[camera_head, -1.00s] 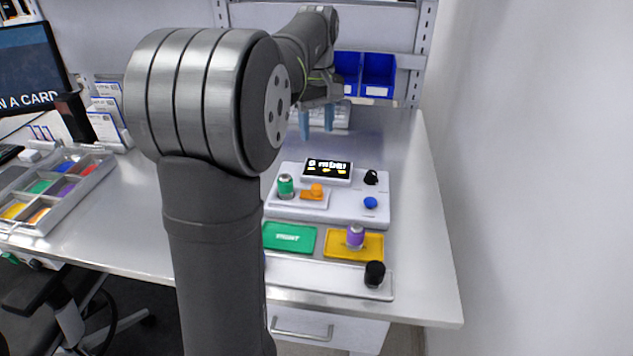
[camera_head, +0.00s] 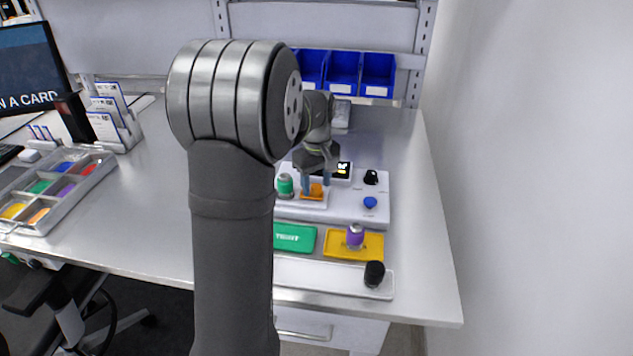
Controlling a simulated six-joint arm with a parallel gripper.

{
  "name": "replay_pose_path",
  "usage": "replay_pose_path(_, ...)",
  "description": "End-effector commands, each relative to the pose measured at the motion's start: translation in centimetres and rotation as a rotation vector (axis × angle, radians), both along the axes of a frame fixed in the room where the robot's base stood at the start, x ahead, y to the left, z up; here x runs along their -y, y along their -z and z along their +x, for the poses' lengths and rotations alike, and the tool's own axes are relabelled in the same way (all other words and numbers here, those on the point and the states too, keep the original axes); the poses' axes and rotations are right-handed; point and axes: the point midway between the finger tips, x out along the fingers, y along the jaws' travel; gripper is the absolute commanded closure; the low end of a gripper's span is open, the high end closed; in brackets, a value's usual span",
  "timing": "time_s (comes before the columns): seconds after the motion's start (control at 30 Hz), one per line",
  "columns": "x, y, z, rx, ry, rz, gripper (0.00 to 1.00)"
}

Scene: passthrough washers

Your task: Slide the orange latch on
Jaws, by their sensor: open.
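The orange latch (camera_head: 315,191) sits on a small plate on the white panel (camera_head: 345,208). The wrist hides part of the display (camera_head: 344,170) behind.
A green cylinder (camera_head: 285,186) stands just left of the latch. A blue button (camera_head: 370,202) and a black knob (camera_head: 371,177) are on the right. In front lie a green pad (camera_head: 294,237) and a yellow tray (camera_head: 340,246) with a purple cylinder (camera_head: 355,235).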

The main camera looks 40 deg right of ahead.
Motion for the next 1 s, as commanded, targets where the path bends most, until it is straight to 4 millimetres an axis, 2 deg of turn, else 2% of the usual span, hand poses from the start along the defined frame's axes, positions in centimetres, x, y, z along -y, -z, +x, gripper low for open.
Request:
replay_pose_path(0.23, 0.0, 0.1, 0.0, 0.0, 0.0, 0.0, 0.52)
replay_pose_path(0.27, 0.0, 0.1, 0.0, 0.0, 0.0, 0.0, 0.55)
replay_pose_path(0.5, 0.0, 0.1, 0.0, 0.0, 0.0, 0.0, 1.0)
replay_pose_path(0.67, -0.1, 0.0, 0.2, 0.0, -0.001, 0.0, 1.0)
replay_pose_path(0.9, -2.0, 0.0, 2.0, 0.001, -0.004, -0.002, 1.0)
replay_pose_path(1.0, -2.0, 0.0, 2.1, 0.002, -0.002, -0.001, 1.0)
